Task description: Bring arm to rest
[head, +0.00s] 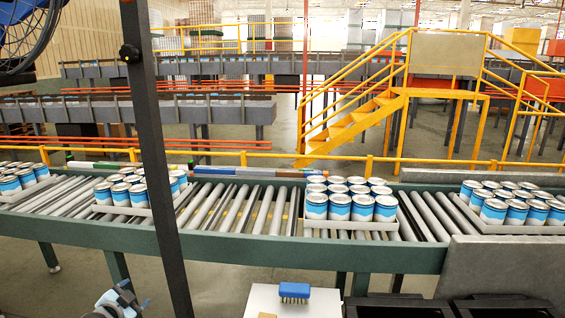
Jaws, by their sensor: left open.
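My left gripper (134,298) shows at the bottom left edge of the head view, low in front of the roller conveyor and apart from it. Its grey body and bluish fingers are small and partly cut off by the frame. It is open, with nothing visible between the fingers. My right gripper does not show in this view.
A green-framed roller conveyor (300,250) crosses the view, carrying trays of blue and white cans (350,206). A dark upright post (155,150) stands near the gripper. A blue brush (294,291) lies on a white surface (265,303). Black crates (400,306) sit at lower right. Yellow stairs (345,125) stand behind.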

